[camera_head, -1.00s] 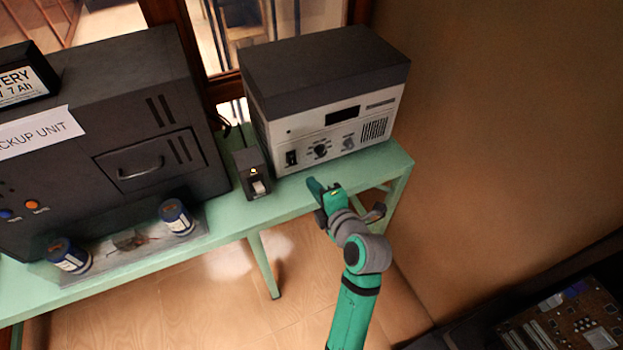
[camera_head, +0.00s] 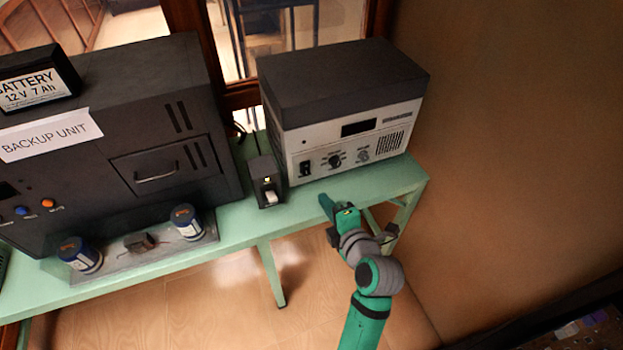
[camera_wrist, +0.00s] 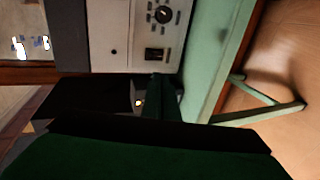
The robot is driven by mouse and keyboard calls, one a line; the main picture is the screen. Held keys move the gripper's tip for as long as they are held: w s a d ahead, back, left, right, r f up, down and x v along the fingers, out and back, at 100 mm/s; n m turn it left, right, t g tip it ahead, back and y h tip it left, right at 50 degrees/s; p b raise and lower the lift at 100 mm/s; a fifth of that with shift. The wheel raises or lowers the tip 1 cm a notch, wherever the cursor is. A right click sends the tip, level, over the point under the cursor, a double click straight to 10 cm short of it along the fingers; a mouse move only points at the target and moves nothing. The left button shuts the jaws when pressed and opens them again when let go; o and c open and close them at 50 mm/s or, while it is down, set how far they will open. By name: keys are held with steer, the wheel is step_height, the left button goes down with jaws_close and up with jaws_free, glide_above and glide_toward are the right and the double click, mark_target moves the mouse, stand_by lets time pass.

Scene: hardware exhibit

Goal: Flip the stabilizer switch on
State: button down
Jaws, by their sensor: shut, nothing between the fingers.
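The stabilizer appears to be the box with a black top and pale front panel (camera_head: 320,140), at the back right of the green bench. A black rocker switch (camera_head: 305,168) sits at the panel's lower left, beside a round knob (camera_head: 335,161). Both also show in the wrist view, the switch (camera_wrist: 155,55) below the knob (camera_wrist: 163,15). I cannot tell the switch's position. My green gripper (camera_head: 326,203) is shut and empty at the bench's front edge, in front of the panel and apart from the switch.
A small black box with a white switch (camera_head: 271,197) stands just left of the stabilizer. A large dark backup unit (camera_head: 165,120) fills the bench's left, with two small cans before it. A narrow strip of the green bench (camera_head: 300,205) is clear in front.

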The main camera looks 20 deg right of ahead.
glide_toward(305, 173)
steer(key=x, duration=0.6)
steer(key=shift+w+d+f, duration=0.1)
steer(key=shift+d+f, duration=0.1)
steer(key=shift+w, duration=0.1)
steer(key=shift+w+d+f, duration=0.1)
steer(key=shift+d+f, duration=0.05)
steer(key=shift+d, duration=0.05)
steer(key=shift+w+a, duration=0.2)
steer(key=shift+a, duration=0.25)
steer(key=shift+s, duration=0.15)
